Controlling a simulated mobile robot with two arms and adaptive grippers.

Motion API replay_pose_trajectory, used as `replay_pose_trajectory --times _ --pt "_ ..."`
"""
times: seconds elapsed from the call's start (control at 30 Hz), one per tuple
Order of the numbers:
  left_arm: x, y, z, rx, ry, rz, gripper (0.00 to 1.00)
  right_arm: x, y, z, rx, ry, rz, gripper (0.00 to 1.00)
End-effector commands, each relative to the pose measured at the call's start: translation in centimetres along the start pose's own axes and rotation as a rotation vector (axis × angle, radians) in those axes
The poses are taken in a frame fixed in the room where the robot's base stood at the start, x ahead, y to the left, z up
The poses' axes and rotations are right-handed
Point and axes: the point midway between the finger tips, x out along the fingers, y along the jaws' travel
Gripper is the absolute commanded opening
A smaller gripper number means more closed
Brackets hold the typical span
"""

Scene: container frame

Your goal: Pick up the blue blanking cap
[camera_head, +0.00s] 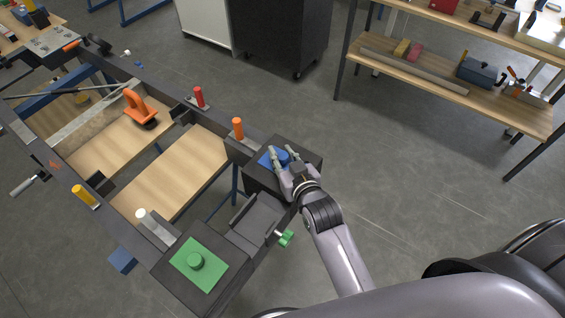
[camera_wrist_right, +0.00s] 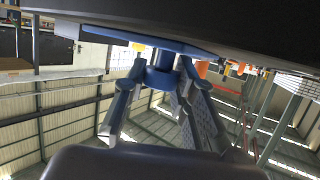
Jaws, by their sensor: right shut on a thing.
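The blue blanking cap (camera_head: 265,160) is at the dark corner block of the container frame, partly hidden by my right gripper in the head view. My right gripper (camera_head: 284,155) is shut on its knob. In the right wrist view the blue cap (camera_wrist_right: 150,38) shows as a flat plate against the dark block, with its round knob between the two fingers of the right gripper (camera_wrist_right: 160,85). I cannot tell whether the plate still touches the block. My left gripper is not in view.
A green cap (camera_head: 195,262) lies on the near corner block. Orange (camera_head: 238,128), red (camera_head: 199,97), yellow (camera_head: 83,196) and white (camera_head: 150,225) handles stand along the frame. An orange tool (camera_head: 140,106) rests inside. A shelf (camera_head: 450,85) stands at the back right; open floor lies between.

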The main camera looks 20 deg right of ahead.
Motion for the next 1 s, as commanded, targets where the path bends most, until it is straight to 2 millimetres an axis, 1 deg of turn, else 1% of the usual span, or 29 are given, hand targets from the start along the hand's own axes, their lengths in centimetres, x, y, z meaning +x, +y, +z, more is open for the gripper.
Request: replay_pose_trajectory --times 0.03,0.2,0.3,0.57,0.67,0.77,0.87,0.97,1.0 --pt "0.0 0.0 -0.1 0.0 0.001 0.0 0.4 0.0 0.0 0.0 0.0 0.0 0.0 0.16" --pt "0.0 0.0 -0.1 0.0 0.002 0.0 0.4 0.0 0.0 0.0 0.0 0.0 0.0 0.05" --pt "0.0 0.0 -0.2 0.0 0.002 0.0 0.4 0.0 0.0 0.0 0.0 0.0 0.0 0.0" --pt "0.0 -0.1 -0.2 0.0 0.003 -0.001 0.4 0.0 0.0 -0.1 0.0 0.001 0.0 0.0" --pt "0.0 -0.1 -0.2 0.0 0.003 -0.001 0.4 -0.1 0.0 -0.5 0.0 0.002 0.0 0.0" --pt "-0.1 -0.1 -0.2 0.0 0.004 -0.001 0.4 -0.3 0.0 -1.3 0.0 0.004 0.0 0.0" --pt "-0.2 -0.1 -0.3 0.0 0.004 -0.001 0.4 -0.8 0.0 -2.8 0.0 0.005 0.0 0.0" --pt "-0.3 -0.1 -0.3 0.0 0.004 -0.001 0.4 -1.4 0.0 -4.9 0.0 0.007 0.001 0.0" --pt "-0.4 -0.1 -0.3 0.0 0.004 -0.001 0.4 -1.8 0.0 -6.0 0.0 0.008 0.001 0.0"
